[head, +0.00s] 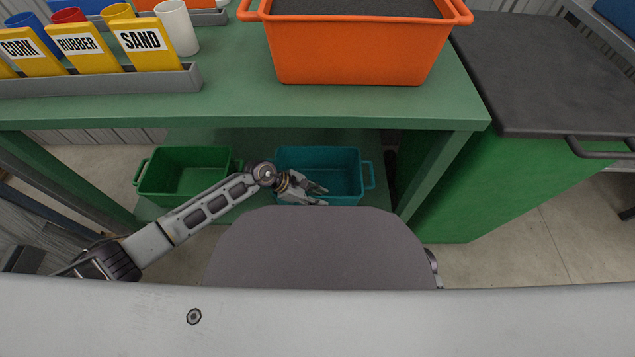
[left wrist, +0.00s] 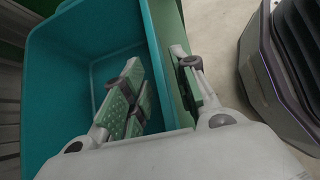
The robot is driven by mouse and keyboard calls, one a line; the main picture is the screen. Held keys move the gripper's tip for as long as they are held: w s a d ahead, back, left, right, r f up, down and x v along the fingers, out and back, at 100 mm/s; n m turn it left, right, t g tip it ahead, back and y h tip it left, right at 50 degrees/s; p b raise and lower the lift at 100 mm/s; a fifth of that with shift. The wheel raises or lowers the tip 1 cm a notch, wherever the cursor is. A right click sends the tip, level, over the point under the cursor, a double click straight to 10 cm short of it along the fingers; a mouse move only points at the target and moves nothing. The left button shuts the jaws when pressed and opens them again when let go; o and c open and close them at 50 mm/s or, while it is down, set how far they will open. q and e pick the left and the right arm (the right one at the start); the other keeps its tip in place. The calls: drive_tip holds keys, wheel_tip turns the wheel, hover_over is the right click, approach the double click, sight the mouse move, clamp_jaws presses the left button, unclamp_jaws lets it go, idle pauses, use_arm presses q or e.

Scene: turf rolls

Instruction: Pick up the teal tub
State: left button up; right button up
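The teal tub (head: 340,165) stands upright and empty on the low shelf under the green bench; a side handle shows at its right end. It also fills much of the left wrist view (left wrist: 55,90). My left gripper (head: 321,195) is at the tub's near side. In the left wrist view, its fingers (left wrist: 160,90) are apart: two finger pads are over the tub's inside and one is outside the rim, with the wall between them. I see a gap beside the wall, and I cannot tell whether any pad touches it. My right gripper is not in view.
A green tub (head: 185,172) stands left of the teal one on the shelf (head: 255,140). An orange tub (head: 360,50) with dark fill stands on the bench top (head: 235,75) above. A green cabinet (head: 480,185) with a dark top is at right.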

use_arm(q)
clamp_jaws()
drive_tip(key=shift+w, duration=0.1)
idle(0.4)
drive_tip(key=shift+r, duration=0.15)
